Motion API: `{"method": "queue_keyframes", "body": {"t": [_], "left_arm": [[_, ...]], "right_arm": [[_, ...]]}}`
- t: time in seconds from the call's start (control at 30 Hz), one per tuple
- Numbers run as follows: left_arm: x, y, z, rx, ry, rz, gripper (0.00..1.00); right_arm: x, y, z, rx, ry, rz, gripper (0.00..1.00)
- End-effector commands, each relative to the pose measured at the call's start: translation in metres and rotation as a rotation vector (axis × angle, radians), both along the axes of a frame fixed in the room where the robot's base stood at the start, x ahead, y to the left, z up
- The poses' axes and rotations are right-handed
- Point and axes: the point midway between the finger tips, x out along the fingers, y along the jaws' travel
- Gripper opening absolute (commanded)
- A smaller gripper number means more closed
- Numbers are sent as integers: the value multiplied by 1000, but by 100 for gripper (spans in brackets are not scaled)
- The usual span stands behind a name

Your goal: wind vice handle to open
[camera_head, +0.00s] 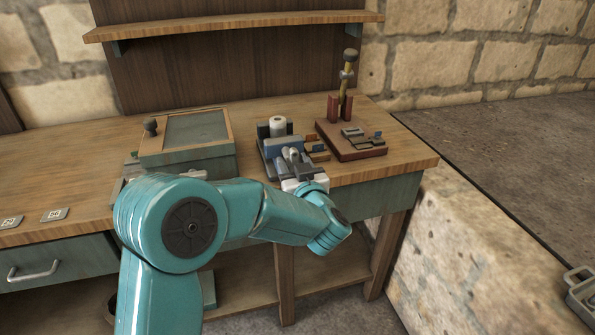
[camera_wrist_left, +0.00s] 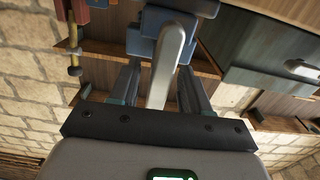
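The vice (camera_head: 285,146) is a blue block on the bench top, near its front edge. It also shows at the top of the left wrist view (camera_wrist_left: 160,38). Its handle (camera_wrist_left: 170,58) is a pale grey bar, seen hanging between the two fingers of my left gripper (camera_wrist_left: 163,80). The fingers stand apart, with a visible gap between the handle and the left finger; the bar lies close to the right finger. In the head view my left gripper (camera_head: 291,160) is at the front of the vice, and the handle is hard to make out there. My right gripper is not in view.
A dark red base (camera_head: 350,146) with a tall post stands right of the vice. A white roll (camera_head: 278,126) is behind it. A lidded box (camera_head: 188,140) stands to the left. A shelf (camera_head: 230,24) hangs above. The bench top (camera_head: 72,172) is mostly clear at far left.

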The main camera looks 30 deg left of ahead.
Motion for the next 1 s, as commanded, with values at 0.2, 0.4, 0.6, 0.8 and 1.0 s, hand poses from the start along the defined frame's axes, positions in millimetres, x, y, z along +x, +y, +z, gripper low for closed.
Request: {"method": "queue_keyframes", "body": {"t": [0.2, 0.4, 0.6, 0.8, 1.0], "left_arm": [[-21, -26, 1, 0, 0, -5, 47], [-56, -68, 1, 1, 1, -7, 47], [-86, -103, 0, 1, 1, -5, 47], [-102, -120, 0, -1, -1, -2, 47], [-105, -123, 0, 0, 0, 0, 47]], "right_arm": [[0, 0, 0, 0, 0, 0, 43], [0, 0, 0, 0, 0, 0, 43], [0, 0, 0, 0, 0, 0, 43], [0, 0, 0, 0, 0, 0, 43], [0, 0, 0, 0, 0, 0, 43]]}}
